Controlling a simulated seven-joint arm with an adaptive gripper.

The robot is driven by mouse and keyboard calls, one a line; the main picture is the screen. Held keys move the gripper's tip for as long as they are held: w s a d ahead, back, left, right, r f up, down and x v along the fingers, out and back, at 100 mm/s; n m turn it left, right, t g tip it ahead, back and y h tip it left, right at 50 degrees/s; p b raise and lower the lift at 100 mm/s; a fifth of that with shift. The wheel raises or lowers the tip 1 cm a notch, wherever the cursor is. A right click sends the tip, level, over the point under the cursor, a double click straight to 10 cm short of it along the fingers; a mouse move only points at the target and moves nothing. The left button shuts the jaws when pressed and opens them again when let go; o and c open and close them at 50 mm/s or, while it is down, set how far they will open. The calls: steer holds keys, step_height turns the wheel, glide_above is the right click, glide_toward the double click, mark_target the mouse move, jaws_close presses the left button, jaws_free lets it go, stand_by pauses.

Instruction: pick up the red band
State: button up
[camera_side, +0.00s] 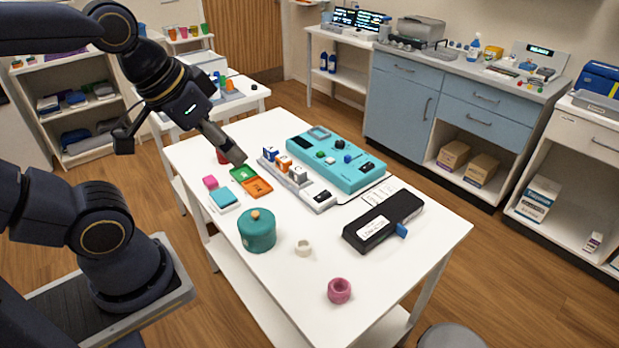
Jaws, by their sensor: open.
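A thick pinkish-red ring (339,291) lies by itself near the front edge of the white table (290,310). A small dark red object (222,158) stands at the table's far left, partly hidden behind my gripper; I cannot tell its full shape. Either could be the red band. My gripper (238,158) points down and right over the far left part of the table, above the green and orange trays and well away from the pinkish-red ring. It is open, and I see nothing held in it.
A teal lidded pot (257,231) and a small cream ring (304,248) stand between my gripper and the pinkish-red ring. A green tray (243,174), an orange tray (258,187), a teal panel (335,158) and a black box (383,220) also occupy the table. The front corner is mostly clear.

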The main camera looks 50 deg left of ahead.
steer(key=shift+o, duration=1.4)
